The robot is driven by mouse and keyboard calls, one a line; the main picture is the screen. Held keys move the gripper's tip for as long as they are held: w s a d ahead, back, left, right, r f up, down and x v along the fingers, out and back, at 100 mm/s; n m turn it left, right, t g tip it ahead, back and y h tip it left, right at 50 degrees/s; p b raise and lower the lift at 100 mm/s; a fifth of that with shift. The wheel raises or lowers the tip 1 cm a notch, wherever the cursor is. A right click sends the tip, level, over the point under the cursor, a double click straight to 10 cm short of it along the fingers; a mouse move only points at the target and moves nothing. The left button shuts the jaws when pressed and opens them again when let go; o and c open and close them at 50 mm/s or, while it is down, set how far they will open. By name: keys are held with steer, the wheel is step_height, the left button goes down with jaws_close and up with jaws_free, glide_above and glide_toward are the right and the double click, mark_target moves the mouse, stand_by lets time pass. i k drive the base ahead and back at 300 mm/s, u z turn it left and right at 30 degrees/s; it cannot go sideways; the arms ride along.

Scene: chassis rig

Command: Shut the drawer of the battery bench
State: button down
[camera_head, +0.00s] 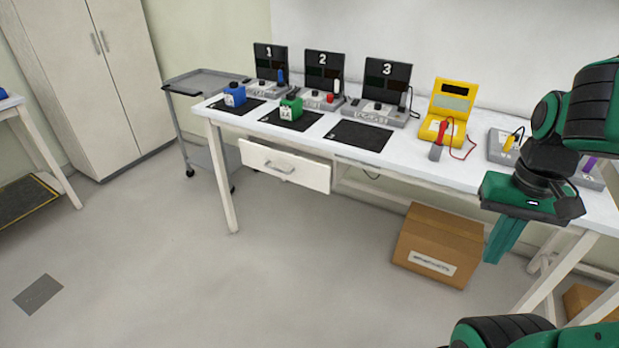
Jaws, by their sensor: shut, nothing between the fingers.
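The battery bench (440,163) is a long white table along the wall. Its white drawer (311,177) hangs under the left part of the top, with a grey handle (279,167) on its front. The drawer front stands out from the bench, so the drawer is at least partly open; its inside is hidden from this view. My gripper (497,252) is green, shut and empty, pointing down in front of the right part of the bench. It is well to the right of the drawer and touches nothing that I can see.
Three numbered stations with black mats (359,135) stand on the bench, with a blue battery (235,95) and a green battery (291,108). A yellow meter (447,110) stands further right. A cardboard box (438,245) sits on the floor below. The floor before the drawer is clear.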

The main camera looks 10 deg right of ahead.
mark_target(277, 160)
steer(key=z, duration=0.05)
steer(key=i, duration=0.9)
